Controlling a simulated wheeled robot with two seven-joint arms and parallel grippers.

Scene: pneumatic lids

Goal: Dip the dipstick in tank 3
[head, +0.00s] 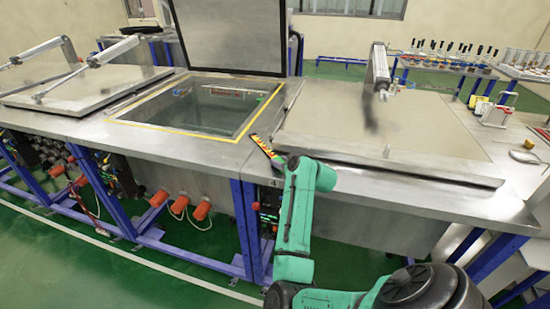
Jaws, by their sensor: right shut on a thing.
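The dipstick (264,146) is a short flat stick with yellow, green, orange and dark markings. It is tilted up to the left, over the bench strip beside the open tank's right edge. My right gripper (279,160) is shut on its lower end; its fingers are small and partly hidden by my green wrist. The open tank (150,126), with a yellow rim and clear liquid, is in the middle. My left gripper is not in view.
A closed lid (400,132) with a cylinder arm (380,68) lies right of the dipstick. The space above the open tank is clear.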

